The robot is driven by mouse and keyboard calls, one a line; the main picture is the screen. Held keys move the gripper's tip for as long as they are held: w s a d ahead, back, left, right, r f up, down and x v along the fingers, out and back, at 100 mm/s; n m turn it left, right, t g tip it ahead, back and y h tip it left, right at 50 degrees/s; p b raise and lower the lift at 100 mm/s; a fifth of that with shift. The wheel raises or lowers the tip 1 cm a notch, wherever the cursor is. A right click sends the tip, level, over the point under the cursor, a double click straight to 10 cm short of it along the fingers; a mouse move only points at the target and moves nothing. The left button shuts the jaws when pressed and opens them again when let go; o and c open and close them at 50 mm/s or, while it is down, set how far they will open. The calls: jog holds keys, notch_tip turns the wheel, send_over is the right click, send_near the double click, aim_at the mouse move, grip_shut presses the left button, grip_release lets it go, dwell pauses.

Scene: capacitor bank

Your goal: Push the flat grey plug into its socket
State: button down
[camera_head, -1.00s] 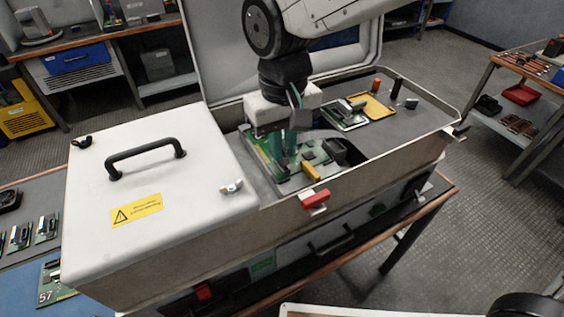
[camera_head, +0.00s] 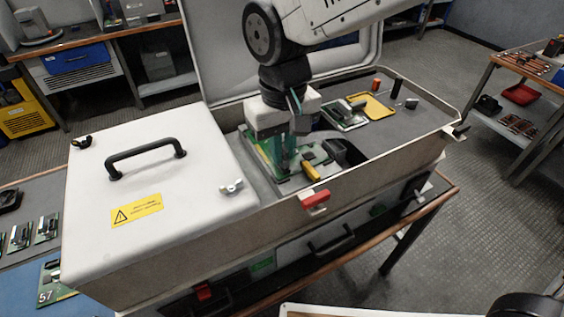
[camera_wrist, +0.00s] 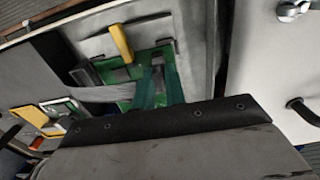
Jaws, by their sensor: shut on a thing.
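My gripper (camera_head: 286,162) points down over a green circuit board (camera_head: 258,152) inside the open case. Its teal fingers also show in the wrist view (camera_wrist: 159,80). They are shut on the flat grey plug (camera_wrist: 158,64), a small part showing between the fingertips. A grey ribbon cable (camera_wrist: 105,94) runs from beside the fingers to the left in the wrist view. The plug is low at the board. The fingers hide the socket, and I cannot tell whether the plug touches it.
A yellow part (camera_head: 311,171) and a black block (camera_head: 347,153) stand close to my fingers. A white cover with a black handle (camera_head: 146,156) lies left. A red latch (camera_head: 315,198) is on the case's front edge. A yellow tray (camera_head: 371,106) lies behind right.

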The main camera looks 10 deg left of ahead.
jog(key=shift+f, duration=0.25)
jog(key=c, duration=1.4)
grip_release()
jog(key=shift+o, duration=0.2)
jog(key=shift+r, duration=0.1)
notch_tip(320, 180, up, 8)
jog(key=shift+f, duration=0.15)
jog(key=s+d+m, duration=0.3)
jog(key=s+d, duration=0.3)
jog(key=d, duration=0.9)
jog(key=s+d+f+m+t, duration=0.1)
jog(key=s+d+m, duration=0.2)
jog(key=d, duration=1.2)
jog(key=s, duration=0.3)
jog(key=shift+d+f+m, duration=0.15)
jog(key=shift+d+m, duration=0.25)
